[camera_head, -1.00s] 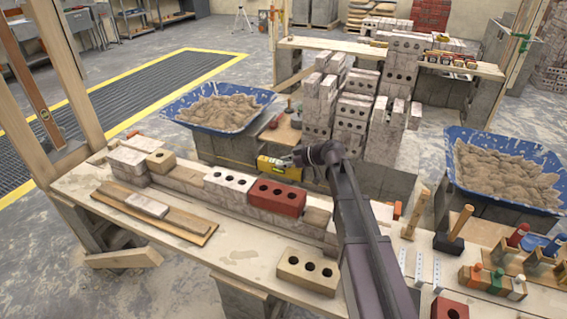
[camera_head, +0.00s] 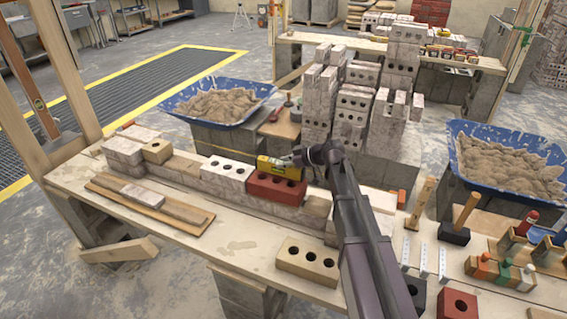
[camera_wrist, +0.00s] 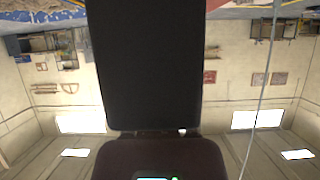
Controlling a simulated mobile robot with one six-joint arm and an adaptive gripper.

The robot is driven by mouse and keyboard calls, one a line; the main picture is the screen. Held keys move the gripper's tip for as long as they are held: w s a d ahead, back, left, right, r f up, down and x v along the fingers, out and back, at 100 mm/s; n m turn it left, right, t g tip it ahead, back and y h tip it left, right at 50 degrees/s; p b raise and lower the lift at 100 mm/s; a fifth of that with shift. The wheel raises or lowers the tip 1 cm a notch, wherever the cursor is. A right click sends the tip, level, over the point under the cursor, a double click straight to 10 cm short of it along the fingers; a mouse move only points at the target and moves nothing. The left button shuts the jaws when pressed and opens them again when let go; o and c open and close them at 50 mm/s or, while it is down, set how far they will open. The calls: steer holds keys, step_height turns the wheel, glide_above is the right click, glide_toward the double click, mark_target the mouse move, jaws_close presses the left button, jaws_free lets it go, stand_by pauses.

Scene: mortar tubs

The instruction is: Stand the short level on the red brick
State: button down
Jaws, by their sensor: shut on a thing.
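The short level (camera_head: 277,167) is yellow, with a pale vial window. My gripper (camera_head: 298,158) is shut on its right end, and the level lies roughly lengthwise along the wall. The red brick (camera_head: 274,190) with dark holes sits in the low wall on the front bench. The level appears at the brick's top back edge, overlapping part of its top face; I cannot tell whether they touch. The fingertips are small and partly hidden by my wrist. The wrist view shows neither level nor brick, only dark parts of mine and an upside-down room.
A white brick (camera_head: 224,174) adjoins the red one on the left. A tan brick (camera_head: 307,264) lies in front on the bench. Blue mortar tubs (camera_head: 252,98) (camera_head: 459,177) stand behind left and at right. Brick stacks (camera_head: 352,120) rise behind the level.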

steer(key=shift+f+b, duration=0.4)
steer(key=shift+f, duration=0.05)
stand_by(0.9)
steer(key=shift+c, duration=1.5)
jaws_free()
steer(key=shift+r, duration=0.15)
